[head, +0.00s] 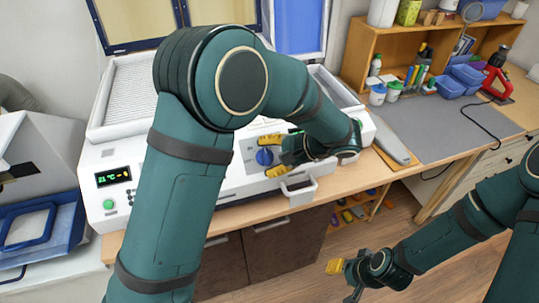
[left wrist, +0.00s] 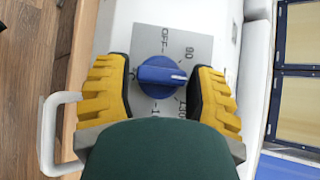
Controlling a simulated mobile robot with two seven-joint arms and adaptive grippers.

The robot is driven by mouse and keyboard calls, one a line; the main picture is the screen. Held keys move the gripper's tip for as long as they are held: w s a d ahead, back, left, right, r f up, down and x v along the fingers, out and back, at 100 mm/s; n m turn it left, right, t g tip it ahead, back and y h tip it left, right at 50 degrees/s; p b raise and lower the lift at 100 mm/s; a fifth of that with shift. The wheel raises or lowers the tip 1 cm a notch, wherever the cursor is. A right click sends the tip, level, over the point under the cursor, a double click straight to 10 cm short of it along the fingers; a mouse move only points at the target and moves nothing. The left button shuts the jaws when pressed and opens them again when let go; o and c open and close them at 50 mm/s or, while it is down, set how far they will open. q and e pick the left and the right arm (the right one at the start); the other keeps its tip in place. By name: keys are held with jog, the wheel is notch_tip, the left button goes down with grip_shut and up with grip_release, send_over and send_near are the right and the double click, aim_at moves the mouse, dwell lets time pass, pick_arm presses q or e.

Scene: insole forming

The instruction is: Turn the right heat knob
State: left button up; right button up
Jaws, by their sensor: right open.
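The blue heat knob (head: 264,157) sits on the front panel of the white machine (head: 225,187). In the left wrist view the knob (left wrist: 160,75) lies on a grey dial plate with OFF, 90 and other marks, and its white pointer line faces right. My left gripper (head: 276,156) has its yellow fingers on either side of the knob, apart, with narrow gaps. The fingers also show in the left wrist view (left wrist: 160,88). My right gripper (head: 344,279) is open and empty, low over the floor. My left arm hides part of the machine front.
A display (head: 113,176) and green button (head: 109,204) are on the panel's left. A white handle (head: 300,190) sticks out below the knob. A grey mat (head: 440,125) and wooden shelf (head: 395,45) stand at right. Blue trays (head: 35,225) are at left.

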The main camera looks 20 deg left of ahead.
pick_arm(q)
jog(key=shift+o, duration=1.2)
jog(key=v, duration=1.2)
